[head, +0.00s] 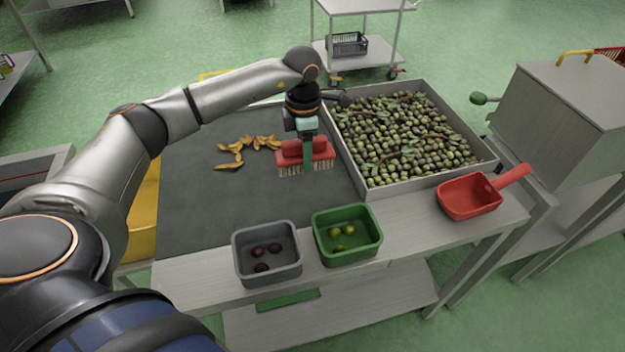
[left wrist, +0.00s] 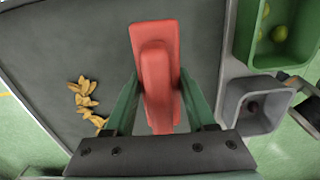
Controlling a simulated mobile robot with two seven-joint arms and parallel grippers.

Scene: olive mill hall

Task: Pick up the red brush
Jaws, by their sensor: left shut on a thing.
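The red brush (head: 318,152) has a red block body with pale bristles pointing down. It is over the dark mat, just left of the olive tray in the head view. My left gripper (head: 308,150) comes from above and is shut on it, with one green finger across its near side. In the left wrist view the red brush (left wrist: 157,75) lies between the two green fingers of my left gripper (left wrist: 160,100). I cannot tell whether the bristles touch the mat. My right gripper is not in view.
Dry leaves (head: 245,148) lie on the dark mat (head: 200,205). The metal tray (head: 372,188) of olives is close on the right. A grey bin (head: 267,277) and a green bin (head: 350,257) with a few olives stand in front, and a red scoop (head: 470,197) lies right.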

